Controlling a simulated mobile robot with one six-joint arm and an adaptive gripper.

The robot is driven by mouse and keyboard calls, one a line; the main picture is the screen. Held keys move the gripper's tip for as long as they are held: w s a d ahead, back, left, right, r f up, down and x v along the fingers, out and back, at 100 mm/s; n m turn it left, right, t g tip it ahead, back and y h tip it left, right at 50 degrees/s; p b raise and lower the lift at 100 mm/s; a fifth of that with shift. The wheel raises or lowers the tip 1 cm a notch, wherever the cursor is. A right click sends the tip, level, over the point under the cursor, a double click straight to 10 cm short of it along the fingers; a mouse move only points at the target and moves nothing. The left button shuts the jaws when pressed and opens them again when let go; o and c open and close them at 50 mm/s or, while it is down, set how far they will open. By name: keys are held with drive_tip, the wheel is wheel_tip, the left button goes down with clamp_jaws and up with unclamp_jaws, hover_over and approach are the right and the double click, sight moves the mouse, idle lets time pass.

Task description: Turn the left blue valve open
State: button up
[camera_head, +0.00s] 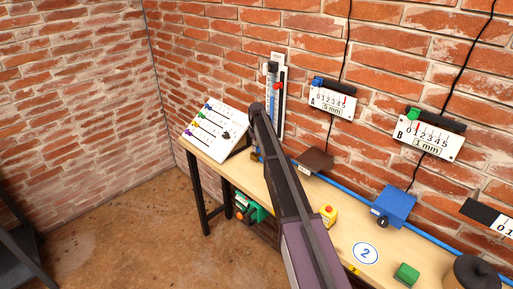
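I cannot make out a valve clearly as the left blue valve. A blue pipe (342,189) runs along the back of the bench, and its left end passes behind my arm. A blue box (393,205) with a black knob in front sits on the bench, right of my arm. My arm reaches from the bottom middle up to the bench's far left part. The dark end of my arm (258,118) is in front of the upright gauge. My gripper's fingers cannot be told apart from the dark parts there. Any contact is hidden.
A sloped white panel (211,126) with coloured sliders stands left of my arm. An upright blue gauge (272,95) and scales A (331,103) and B (430,138) are on the brick wall. A yellow button box (328,214) and green block (406,274) sit on the bench.

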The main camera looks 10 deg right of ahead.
drive_tip(key=o, duration=0.3)
drive_tip(key=shift+m, duration=0.5)
